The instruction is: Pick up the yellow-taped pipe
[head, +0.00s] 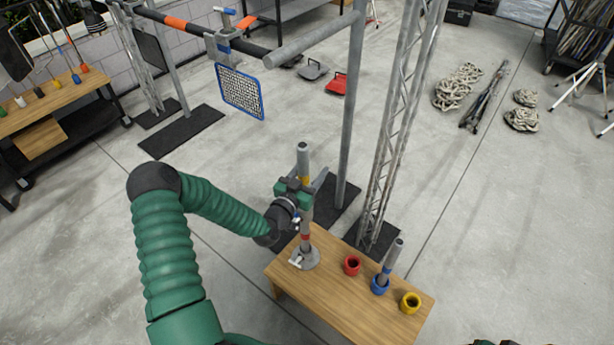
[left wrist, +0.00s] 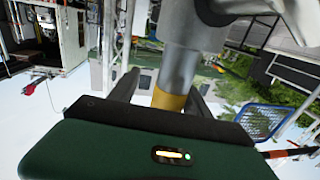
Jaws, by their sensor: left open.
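In the left wrist view the yellow band (left wrist: 169,100) lies between the two dark fingers of my left gripper (left wrist: 162,94). The jaws are open around the pipe; whether either finger touches it I cannot tell.
The wooden table (head: 340,310) also holds a red cup (head: 352,265), a blue cup (head: 380,285) with a grey pipe (head: 393,255) leaning in it, and a yellow cup (head: 411,302). A lattice truss (head: 400,120) and a grey post (head: 352,110) stand close behind.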

